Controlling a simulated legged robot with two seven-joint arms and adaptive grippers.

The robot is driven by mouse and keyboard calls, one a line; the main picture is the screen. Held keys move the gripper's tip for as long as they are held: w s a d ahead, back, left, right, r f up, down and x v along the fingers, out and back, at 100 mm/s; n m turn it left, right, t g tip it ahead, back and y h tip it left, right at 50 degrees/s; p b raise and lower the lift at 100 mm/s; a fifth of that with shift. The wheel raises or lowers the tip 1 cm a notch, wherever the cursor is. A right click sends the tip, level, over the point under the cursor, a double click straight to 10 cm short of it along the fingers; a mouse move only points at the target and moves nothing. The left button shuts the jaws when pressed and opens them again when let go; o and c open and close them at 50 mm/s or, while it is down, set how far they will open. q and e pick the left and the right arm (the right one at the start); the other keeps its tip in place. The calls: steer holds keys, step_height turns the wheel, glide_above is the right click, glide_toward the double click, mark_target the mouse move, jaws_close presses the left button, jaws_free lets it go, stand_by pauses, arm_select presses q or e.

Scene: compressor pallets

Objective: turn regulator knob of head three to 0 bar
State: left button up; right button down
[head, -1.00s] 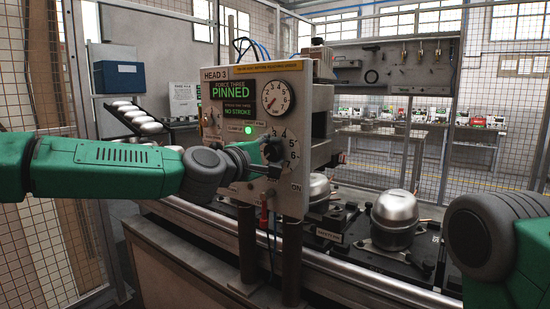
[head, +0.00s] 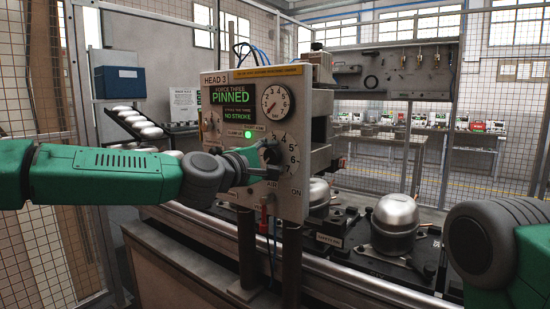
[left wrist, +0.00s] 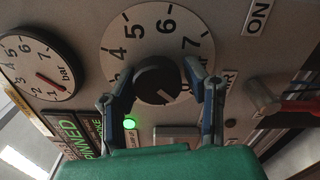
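The head three panel (head: 237,150) carries a large round white regulator dial, marked 4 to 7 where it shows, with a black regulator knob (left wrist: 157,80) at its middle. A pale mark on the knob points to lower right in the left wrist view. My left gripper (head: 268,156) is in front of the knob and hides most of it in the head view. In the left wrist view its two fingers (left wrist: 155,80) stand apart on either side of the knob; contact is unclear. The pressure gauge (left wrist: 38,70) has its red needle near 1 bar. My right gripper is out of view.
A green lamp (left wrist: 129,123) is lit beside the dial. A red-handled lever (left wrist: 290,105) and an ON label (left wrist: 257,17) are nearby.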

arm_select(q)
steer(key=shift+o, duration=0.4)
steer(key=shift+w+a+f, duration=0.1)
steer(key=shift+w, duration=0.05)
steer(key=shift+s+a, duration=0.15)
steer(key=shift+s, duration=0.2)
steer(key=v, duration=1.1)
steer(key=shift+a, duration=0.25)
steer(key=shift+s+d+f, duration=0.1)
steer(key=shift+d+f, duration=0.05)
steer(key=shift+d, duration=0.05)
